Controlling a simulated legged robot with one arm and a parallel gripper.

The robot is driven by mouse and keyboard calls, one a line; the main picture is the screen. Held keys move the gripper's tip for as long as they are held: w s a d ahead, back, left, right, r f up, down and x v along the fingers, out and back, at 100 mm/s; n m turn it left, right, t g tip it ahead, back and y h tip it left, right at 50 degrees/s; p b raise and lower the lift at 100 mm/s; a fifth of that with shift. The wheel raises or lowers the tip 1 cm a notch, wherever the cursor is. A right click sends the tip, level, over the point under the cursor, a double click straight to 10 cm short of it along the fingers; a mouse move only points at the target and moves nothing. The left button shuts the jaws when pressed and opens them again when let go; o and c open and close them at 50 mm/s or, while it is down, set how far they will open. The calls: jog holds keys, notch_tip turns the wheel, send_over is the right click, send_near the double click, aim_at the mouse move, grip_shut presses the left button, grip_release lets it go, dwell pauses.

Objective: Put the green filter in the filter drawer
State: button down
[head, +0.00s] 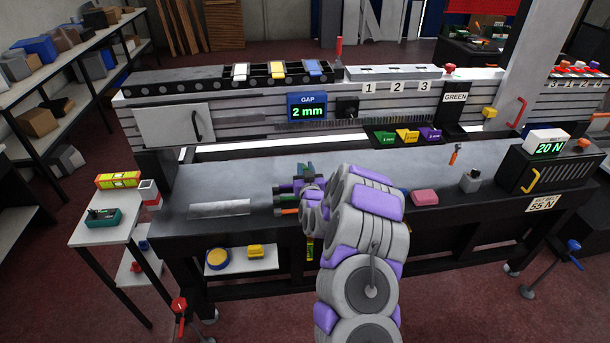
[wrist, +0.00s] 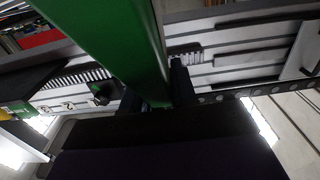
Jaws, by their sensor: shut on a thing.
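My gripper (head: 283,197) is at the end of my grey and purple arm, above the middle of the dark table. In the wrist view, a long green piece (wrist: 118,45), which looks like the green filter, runs from the upper left down to my gripper (wrist: 158,98). My gripper is shut on it. The piece hides part of the bench behind it. In the head view the held piece is small and hard to make out. A pale panel with a dark handle (head: 172,127) is at the bench's left; no label shows whether it is the filter drawer.
Green, yellow and purple bins (head: 407,136) stand at the table's back. A metal plate (head: 220,208) lies to the left and a pink block (head: 425,197) to the right. A black box with a yellow handle (head: 535,166) stands at the right end. A side stand (head: 100,232) is at left.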

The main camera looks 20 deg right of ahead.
jog(key=shift+d+f, duration=0.1)
jog(key=shift+f, duration=0.65)
jog(key=shift+f, duration=0.1)
jog(key=c, duration=0.9)
grip_release()
jog(key=p+v, duration=0.2)
jog(key=v, duration=1)
